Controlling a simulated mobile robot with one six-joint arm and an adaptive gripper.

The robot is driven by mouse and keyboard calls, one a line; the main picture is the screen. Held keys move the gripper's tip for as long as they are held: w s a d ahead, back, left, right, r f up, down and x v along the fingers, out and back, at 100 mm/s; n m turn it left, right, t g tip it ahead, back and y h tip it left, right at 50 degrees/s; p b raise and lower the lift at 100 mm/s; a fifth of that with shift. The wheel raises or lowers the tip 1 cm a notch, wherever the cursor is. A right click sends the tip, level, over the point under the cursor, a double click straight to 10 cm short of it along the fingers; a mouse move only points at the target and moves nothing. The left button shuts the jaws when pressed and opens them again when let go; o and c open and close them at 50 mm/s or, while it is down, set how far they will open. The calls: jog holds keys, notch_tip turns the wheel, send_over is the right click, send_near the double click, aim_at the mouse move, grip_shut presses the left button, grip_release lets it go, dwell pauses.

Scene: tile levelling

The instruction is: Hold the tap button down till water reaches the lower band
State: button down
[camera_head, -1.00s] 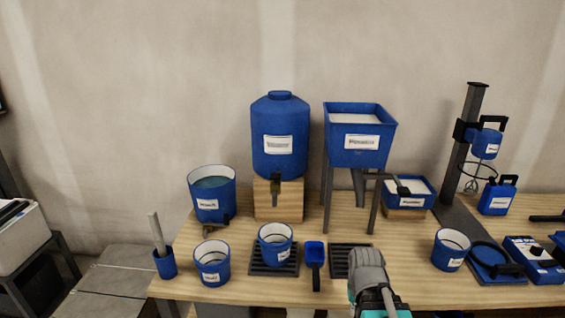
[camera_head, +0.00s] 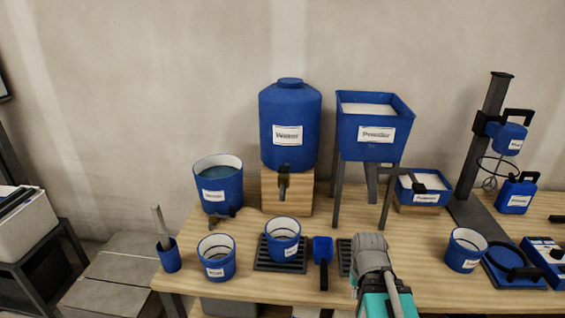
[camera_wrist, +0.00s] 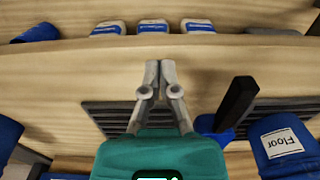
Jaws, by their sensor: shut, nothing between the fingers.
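The blue water tank (camera_head: 290,125) with a white label stands on a wooden block at the back of the table. Its dark tap (camera_head: 284,180) sticks out low on the front. A blue cup (camera_head: 283,246), white inside with a dark band, stands upright on a slatted grate (camera_head: 265,266) in front of the tap. I cannot make out any water in it. My gripper (camera_head: 370,241) is right of the cup, near the front of the table and away from the tap. In the wrist view my gripper's fingertips (camera_wrist: 159,65) are together and empty. The wrist view also shows a blue cup labelled "Floor" (camera_wrist: 285,143).
A blue scoop (camera_head: 323,249) lies between the cup and my gripper. A powder hopper (camera_head: 375,130) on legs stands right of the tank. A blue bucket (camera_head: 218,190) holds water at left. Another cup (camera_head: 216,262) stands front left. A mixer stand (camera_head: 490,140) is at right.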

jog(key=w+a+r+m+p, duration=0.2)
jog(key=w+r+p, duration=0.2)
jog(key=r+p, duration=0.3)
notch_tip(320, 180, up, 34)
jog(key=m+p, duration=1.6)
jog(key=p, duration=1.8)
send_over(284, 168)
jog(key=shift+f, duration=0.1)
jog(key=shift+f+b, duration=0.15)
jog(key=shift+b, duration=0.15)
notch_tip(284, 168, down, 14)
jog(key=b, duration=1.3)
jog(key=shift+b, duration=0.4)
